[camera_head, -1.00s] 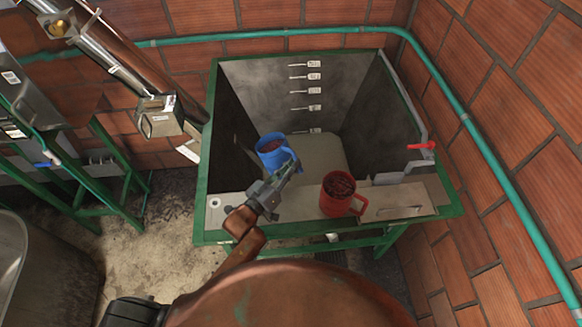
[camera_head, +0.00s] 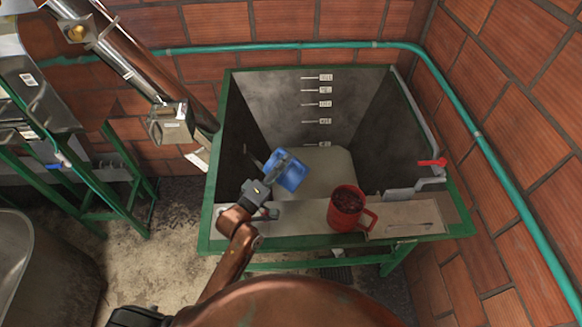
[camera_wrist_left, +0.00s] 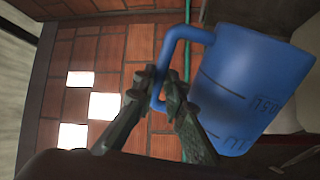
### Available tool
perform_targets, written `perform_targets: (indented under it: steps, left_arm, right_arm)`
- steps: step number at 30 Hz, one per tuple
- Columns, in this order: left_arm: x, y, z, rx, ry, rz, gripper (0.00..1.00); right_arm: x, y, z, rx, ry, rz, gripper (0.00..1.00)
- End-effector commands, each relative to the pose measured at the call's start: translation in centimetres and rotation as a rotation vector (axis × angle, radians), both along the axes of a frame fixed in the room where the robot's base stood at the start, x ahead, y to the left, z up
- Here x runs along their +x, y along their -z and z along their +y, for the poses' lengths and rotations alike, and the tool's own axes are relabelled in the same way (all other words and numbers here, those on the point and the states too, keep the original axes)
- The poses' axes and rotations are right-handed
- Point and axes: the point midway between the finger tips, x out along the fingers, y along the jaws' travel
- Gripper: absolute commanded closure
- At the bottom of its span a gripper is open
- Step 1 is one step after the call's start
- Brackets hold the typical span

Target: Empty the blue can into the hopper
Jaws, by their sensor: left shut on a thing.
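The blue can (camera_head: 290,172) is over the hopper (camera_head: 221,170), a grey bin with a green rim. The can is tipped well over, and its mouth and contents are hidden in the head view. My left gripper (camera_head: 270,182) is shut on the can's handle, above the hopper's front ledge. The left wrist view shows the can's side with dark marks (camera_wrist_left: 240,90) and the gripper fingers (camera_wrist_left: 158,92) closed on the handle. No falling contents can be made out. My right gripper is not in view.
A red can (camera_head: 346,208) with dark red contents stands on the front ledge, right of my left gripper. A red-handled lever (camera_head: 432,162) is at the hopper's right side. A metal tube (camera_head: 135,75) slants down at the left. A green pipe (camera_head: 300,45) runs along the brick walls.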

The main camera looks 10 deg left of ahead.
Motion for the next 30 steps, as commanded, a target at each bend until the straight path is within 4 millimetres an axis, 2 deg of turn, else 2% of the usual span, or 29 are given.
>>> perform_targets:
  steps: [1, 5, 30]
  left_arm:
    - [0.2, -0.3, 0.4, -0.04, 0.0, 0.005, 1.0]
    - [0.6, -0.5, 1.5, -0.109, -0.001, 0.035, 1.0]
    - [3.3, -0.2, 8.3, -0.559, -0.001, 0.213, 1.0]
  right_arm:
    - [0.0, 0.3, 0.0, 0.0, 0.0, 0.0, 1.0]
    - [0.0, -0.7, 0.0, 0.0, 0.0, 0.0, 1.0]
    - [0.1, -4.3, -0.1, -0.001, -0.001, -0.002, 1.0]
